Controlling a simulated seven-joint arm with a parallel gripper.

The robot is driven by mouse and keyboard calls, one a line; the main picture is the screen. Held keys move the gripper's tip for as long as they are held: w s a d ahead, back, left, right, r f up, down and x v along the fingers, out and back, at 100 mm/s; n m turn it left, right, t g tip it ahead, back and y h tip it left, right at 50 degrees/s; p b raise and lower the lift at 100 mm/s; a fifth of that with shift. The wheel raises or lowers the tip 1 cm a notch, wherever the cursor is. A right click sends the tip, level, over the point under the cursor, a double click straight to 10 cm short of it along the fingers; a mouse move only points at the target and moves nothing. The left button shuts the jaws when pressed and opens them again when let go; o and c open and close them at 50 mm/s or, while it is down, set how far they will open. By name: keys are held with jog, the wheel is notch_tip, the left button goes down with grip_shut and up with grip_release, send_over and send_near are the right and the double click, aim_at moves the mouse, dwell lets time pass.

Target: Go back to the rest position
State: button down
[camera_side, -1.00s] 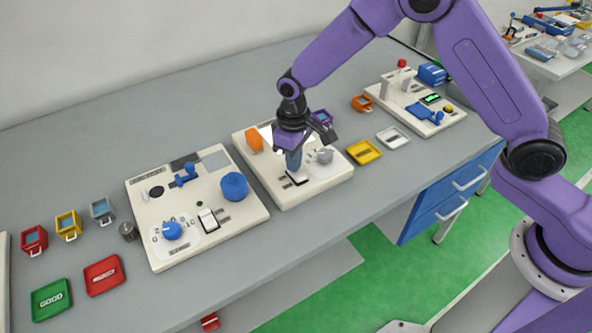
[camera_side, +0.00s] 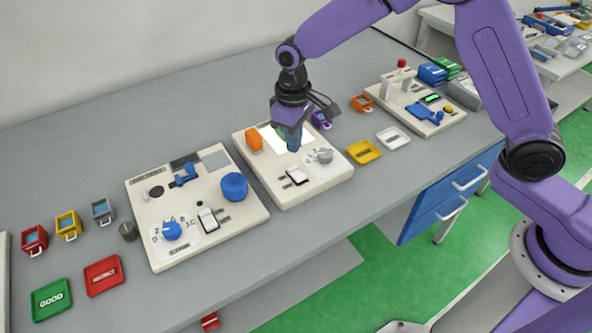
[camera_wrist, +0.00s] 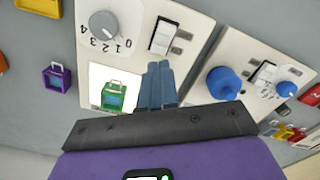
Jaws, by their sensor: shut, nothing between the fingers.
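My gripper (camera_side: 293,140) hangs above the middle machine panel (camera_side: 322,181) in the side view, with its fingers together and nothing between them. In the wrist view my gripper (camera_wrist: 158,82) points down over the same panel, near its white rocker switch (camera_wrist: 164,37). A green mask-like box (camera_wrist: 114,95) lies on a lit white square beside the fingers. In the side view my gripper mostly hides this box. A grey dial (camera_wrist: 103,24) with numbers sits on the same panel.
A left panel (camera_side: 140,228) carries blue knobs. A far panel (camera_side: 390,112) has a red-topped lever. Small coloured boxes and a green tray (camera_side: 51,299), red tray (camera_side: 104,275) and yellow tray (camera_side: 363,152) lie around. The back of the table is clear.

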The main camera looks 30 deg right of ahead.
jog(key=shift+r, duration=0.45)
jog(key=s+d+r+n, duration=0.2)
jog(key=s+d, duration=0.4)
jog(key=s, duration=0.4)
jog(key=s+d+r+n, duration=0.2)
jog(key=s+d, duration=0.4)
jog(key=s, duration=0.5)
jog(key=s+d+r+n, duration=0.2)
jog(key=s+d+r, duration=0.2)
jog(key=s, duration=0.6)
jog(key=shift+s+d+n, duration=0.25)
jog(key=shift+d+n, duration=0.05)
jog(key=shift+d, duration=0.8)
jog(key=shift+r, duration=0.1)
